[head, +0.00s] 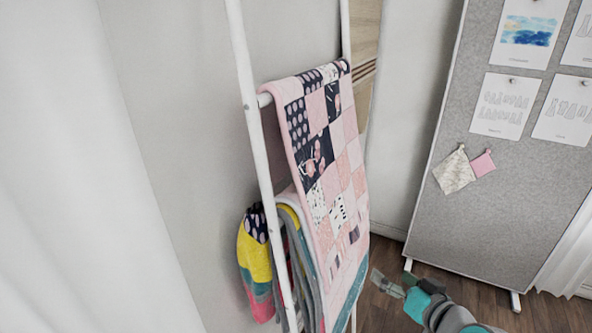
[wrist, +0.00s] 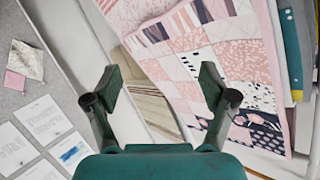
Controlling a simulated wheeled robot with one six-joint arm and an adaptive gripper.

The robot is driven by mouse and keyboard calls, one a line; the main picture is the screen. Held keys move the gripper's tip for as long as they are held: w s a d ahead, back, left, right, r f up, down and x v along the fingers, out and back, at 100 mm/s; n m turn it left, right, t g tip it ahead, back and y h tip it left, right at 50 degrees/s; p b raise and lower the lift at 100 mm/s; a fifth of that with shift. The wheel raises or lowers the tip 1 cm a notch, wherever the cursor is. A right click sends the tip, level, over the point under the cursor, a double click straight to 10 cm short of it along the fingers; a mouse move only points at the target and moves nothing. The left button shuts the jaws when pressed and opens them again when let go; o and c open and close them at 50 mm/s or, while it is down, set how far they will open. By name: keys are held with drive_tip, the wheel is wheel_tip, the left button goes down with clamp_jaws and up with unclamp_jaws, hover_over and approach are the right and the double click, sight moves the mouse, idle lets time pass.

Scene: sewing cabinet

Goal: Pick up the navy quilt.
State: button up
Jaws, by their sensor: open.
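A patchwork quilt in pink, white and navy (head: 327,150) hangs over a rung of a white ladder rack (head: 249,85). It is the quilt showing the most navy, though pink covers much of it. In the wrist view the quilt (wrist: 240,62) fills the upper right, beyond my right finger. My gripper (head: 388,284) is open and empty, to the right of the quilt's lower part in the head view. Its two fingers stand wide apart in the wrist view (wrist: 160,82). I cannot tell the exact gap to the cloth.
Another quilt with yellow, coral and grey parts (head: 256,262) hangs lower on the rack, partly hidden. A grey pinboard (head: 430,225) with papers stands at the right. A wall and white curtain (head: 80,200) are at the left. Wooden floor (head: 385,310) shows below.

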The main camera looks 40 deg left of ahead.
drive_tip(key=s+a+r+n+g, duration=0.2)
drive_tip(key=a+r+n+g, duration=0.15)
drive_tip(key=r, duration=0.95)
drive_tip(key=s+a+r+n+g, duration=0.25)
drive_tip(key=a+r+n, duration=0.2)
drive_tip(key=r, duration=0.75)
drive_tip(key=s+a+r+n+g, duration=0.2)
drive_tip(key=a+r+n+g, duration=0.15)
drive_tip(key=r, duration=0.95)
drive_tip(key=w+x, duration=0.1)
drive_tip(key=x, duration=0.8)
drive_tip(key=shift+s+a+f, duration=0.15)
drive_tip(key=shift+s+a, duration=0.2)
drive_tip(key=shift+a+n+t, duration=0.1)
drive_tip(key=shift+n+t, duration=0.15)
drive_tip(key=shift+x, duration=1.4)
clamp_jaws()
